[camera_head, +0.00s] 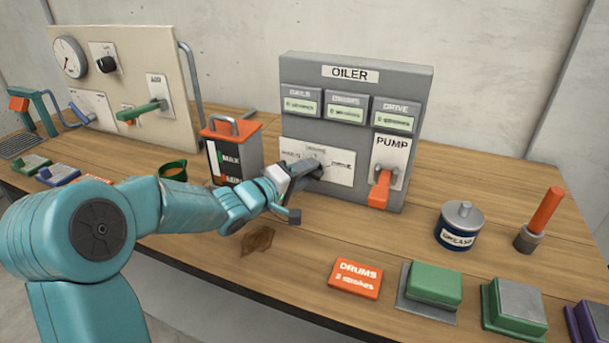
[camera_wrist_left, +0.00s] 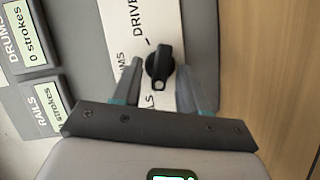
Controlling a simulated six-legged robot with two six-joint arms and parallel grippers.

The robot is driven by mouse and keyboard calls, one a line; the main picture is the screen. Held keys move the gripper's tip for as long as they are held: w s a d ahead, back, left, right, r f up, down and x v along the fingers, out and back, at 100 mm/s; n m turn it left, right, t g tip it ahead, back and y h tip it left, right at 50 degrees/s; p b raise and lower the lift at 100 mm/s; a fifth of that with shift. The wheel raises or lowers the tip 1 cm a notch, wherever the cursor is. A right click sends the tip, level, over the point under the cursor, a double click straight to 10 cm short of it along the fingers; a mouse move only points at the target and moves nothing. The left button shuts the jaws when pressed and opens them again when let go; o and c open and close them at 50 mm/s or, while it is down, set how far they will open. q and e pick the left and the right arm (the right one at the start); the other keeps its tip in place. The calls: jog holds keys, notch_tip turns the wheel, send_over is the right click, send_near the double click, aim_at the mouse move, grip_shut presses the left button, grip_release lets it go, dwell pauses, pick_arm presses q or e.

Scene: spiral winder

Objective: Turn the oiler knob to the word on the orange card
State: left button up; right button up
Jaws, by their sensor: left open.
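The grey oiler (camera_head: 355,72) stands on the bench with a white dial plate (camera_head: 343,178) low on its front. The orange card (camera_head: 356,279) lies on the bench and reads DRUMS, with a smaller line about strokes. My left gripper (camera_head: 308,172) is at the dial plate and hides most of the knob in the head view. In the left wrist view the black knob (camera_wrist_left: 160,65) shows between the two open fingers of my left gripper (camera_wrist_left: 159,73). DRIVE shows clearly, the other words partly. I cannot tell which word the knob points to. My right gripper is out of view.
The oiler also has an orange pump lever (camera_head: 381,188) and several small displays. A blue grease tin (camera_head: 459,227) and an orange-handled tool (camera_head: 539,220) stand to the right. An orange-topped oil can (camera_head: 233,158) stands left of the gripper. A brown stain (camera_head: 257,240) lies in front.

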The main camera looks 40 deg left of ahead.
pick_arm(q)
jog(key=shift+w, duration=0.2)
jog(key=shift+s, duration=0.15)
grip_shut()
jog(key=shift+r, duration=0.1)
jog(key=shift+r, duration=0.1)
